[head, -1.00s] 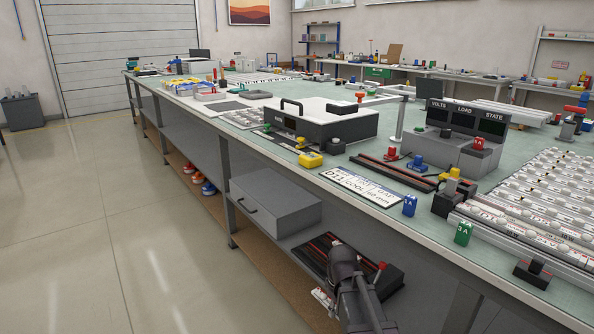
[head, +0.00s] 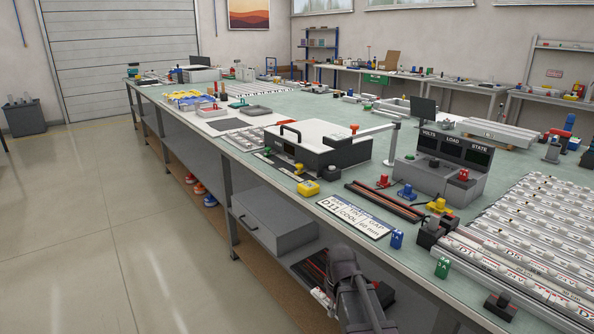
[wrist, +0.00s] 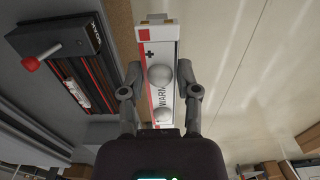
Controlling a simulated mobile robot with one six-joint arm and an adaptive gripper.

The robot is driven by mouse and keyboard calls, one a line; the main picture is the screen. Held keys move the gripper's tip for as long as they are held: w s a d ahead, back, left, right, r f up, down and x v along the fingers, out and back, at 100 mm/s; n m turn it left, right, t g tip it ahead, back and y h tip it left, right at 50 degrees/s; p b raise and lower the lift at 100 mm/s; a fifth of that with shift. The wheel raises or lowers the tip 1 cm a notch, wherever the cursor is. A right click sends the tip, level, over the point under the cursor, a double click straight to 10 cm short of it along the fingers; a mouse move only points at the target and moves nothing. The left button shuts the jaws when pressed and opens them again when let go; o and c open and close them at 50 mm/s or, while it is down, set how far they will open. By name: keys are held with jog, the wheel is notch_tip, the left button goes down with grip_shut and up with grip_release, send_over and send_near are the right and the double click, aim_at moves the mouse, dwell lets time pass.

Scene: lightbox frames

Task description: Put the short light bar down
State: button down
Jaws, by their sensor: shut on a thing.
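A short white light bar (wrist: 159,58) with red corners, a plus mark, the word WARM and two round domes fills the middle of the wrist view. My gripper (wrist: 159,92) has a finger on each side of it and is shut on it. In the head view a small piece of the bar (head: 319,297) shows left of my dark arm (head: 350,290), by the bench's lower shelf. The fingertips are hidden there. In the wrist view the bar is over the shelf edge and the floor, not resting on anything I can see.
A black fixture (wrist: 60,50) with dark red-lined slots and a red-knobbed lever (wrist: 31,64) is on the lower shelf, left of the bar. A grey drawer box (head: 275,225) is beside it. The benchtop (head: 240,150) above is crowded. The floor (head: 90,220) at left is clear.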

aim_at(335, 307)
notch_tip(335, 307, up, 24)
jog(key=p, duration=2.2)
jog(key=shift+p, duration=0.4)
jog(key=shift+a, duration=0.15)
